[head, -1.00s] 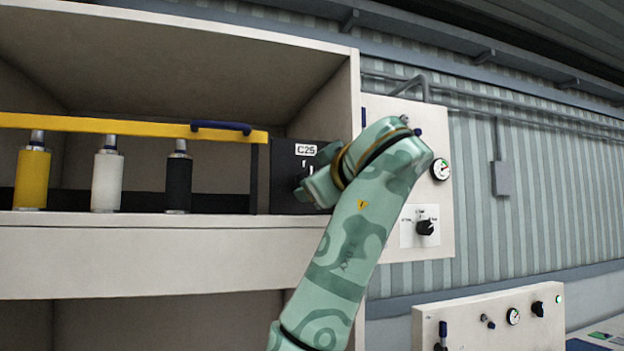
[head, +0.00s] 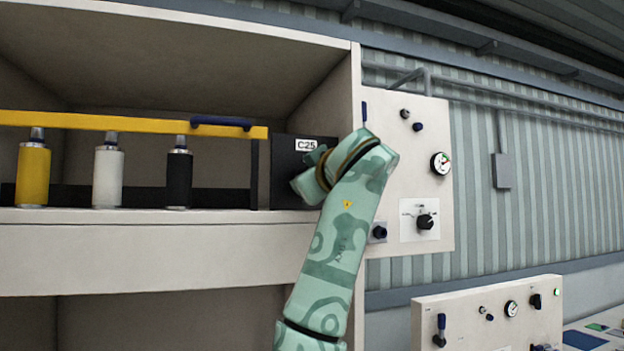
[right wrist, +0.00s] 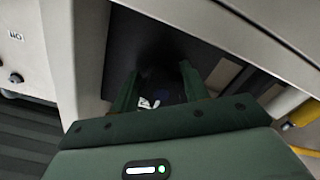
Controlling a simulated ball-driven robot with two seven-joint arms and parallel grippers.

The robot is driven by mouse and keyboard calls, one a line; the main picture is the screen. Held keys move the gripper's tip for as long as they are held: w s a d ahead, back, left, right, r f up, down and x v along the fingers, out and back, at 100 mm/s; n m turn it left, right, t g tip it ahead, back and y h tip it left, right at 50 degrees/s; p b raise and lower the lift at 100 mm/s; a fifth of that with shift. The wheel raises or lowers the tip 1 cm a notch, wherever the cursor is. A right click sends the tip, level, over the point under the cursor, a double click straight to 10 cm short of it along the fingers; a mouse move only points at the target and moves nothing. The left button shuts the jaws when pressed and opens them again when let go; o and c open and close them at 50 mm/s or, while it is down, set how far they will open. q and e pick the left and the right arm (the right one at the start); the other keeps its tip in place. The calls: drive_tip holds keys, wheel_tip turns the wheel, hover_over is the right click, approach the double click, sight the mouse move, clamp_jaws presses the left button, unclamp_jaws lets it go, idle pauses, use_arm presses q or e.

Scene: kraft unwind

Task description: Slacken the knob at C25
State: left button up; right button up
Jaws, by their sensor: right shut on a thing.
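The black box with the C25 label (head: 306,145) stands on the shelf at its right end. My right gripper (head: 308,186) is in front of this box in the head view, and its wrist covers the lower part of the box face. The knob is hidden there. In the right wrist view, the two green fingers (right wrist: 158,84) are shut on a dark knob (right wrist: 168,92), with white marks (right wrist: 149,103) just beside it. The knob's outline is dark and hard to make out. My left gripper is not in view.
A yellow bar (head: 100,121) with a blue handle (head: 221,123) runs over yellow, white and black cylinders (head: 108,178) left of the box. A cream panel (head: 440,215) with a gauge (head: 440,163) and a rotary switch (head: 426,222) stands to the right.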

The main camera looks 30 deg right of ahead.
drive_tip(key=shift+n, duration=0.3)
drive_tip(key=n, duration=0.2)
drive_tip(key=shift+n+b, duration=0.3)
drive_tip(key=shift+n, duration=0.1)
drive_tip(key=n, duration=0.3)
drive_tip(key=shift+s+d+r+n+b, duration=0.1)
drive_tip(key=shift+n+b, duration=0.2)
drive_tip(key=n, duration=0.3)
drive_tip(key=shift+r+n, duration=0.15)
drive_tip(key=shift+n, duration=0.25)
drive_tip(key=n, duration=0.2)
drive_tip(key=n+b, duration=0.1)
drive_tip(key=n, duration=0.1)
drive_tip(key=shift+s+r, duration=0.15)
drive_tip(key=shift+r, duration=0.05)
drive_tip(key=n, duration=0.4)
drive_tip(key=shift+r, duration=0.15)
drive_tip(key=shift+n+b, duration=0.3)
drive_tip(key=shift+n, duration=1.6)
